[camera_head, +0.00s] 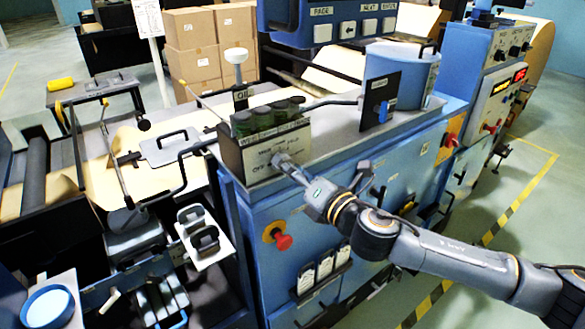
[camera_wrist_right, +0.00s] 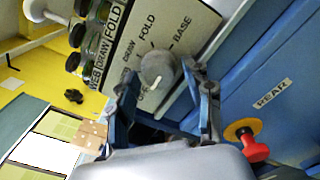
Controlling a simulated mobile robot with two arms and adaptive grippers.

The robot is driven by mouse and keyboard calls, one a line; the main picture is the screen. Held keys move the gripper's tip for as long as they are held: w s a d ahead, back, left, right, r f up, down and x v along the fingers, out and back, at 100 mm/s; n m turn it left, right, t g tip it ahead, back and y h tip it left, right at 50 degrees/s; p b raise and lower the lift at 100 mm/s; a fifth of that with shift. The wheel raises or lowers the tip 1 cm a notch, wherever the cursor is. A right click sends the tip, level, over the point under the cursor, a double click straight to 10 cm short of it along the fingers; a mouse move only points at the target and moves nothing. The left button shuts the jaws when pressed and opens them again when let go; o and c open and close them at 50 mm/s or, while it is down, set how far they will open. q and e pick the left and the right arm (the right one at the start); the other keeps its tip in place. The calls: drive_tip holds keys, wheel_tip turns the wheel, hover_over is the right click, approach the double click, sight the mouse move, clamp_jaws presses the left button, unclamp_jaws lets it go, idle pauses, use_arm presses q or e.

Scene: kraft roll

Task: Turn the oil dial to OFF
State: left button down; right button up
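The oil dial is a round grey knob (camera_head: 279,160) on the front of a pale labelled panel (camera_head: 261,160). In the right wrist view the knob (camera_wrist_right: 157,68) is large, with FOLD, BASE and DRAW printed around it. My right gripper (camera_head: 293,170) is at the knob. In the wrist view its two fingers (camera_wrist_right: 162,84) are spread, one towards each side of the knob. Contact is unclear, and I cannot tell which label the knob points to. My left gripper is not in view.
A red stop button (camera_head: 282,241) sticks out below the dial, close to my right arm. A dark upright plate with a blue handle (camera_head: 381,107) stands to the right on the cabinet top.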

drive_tip(key=v, duration=1.2)
idle(0.3)
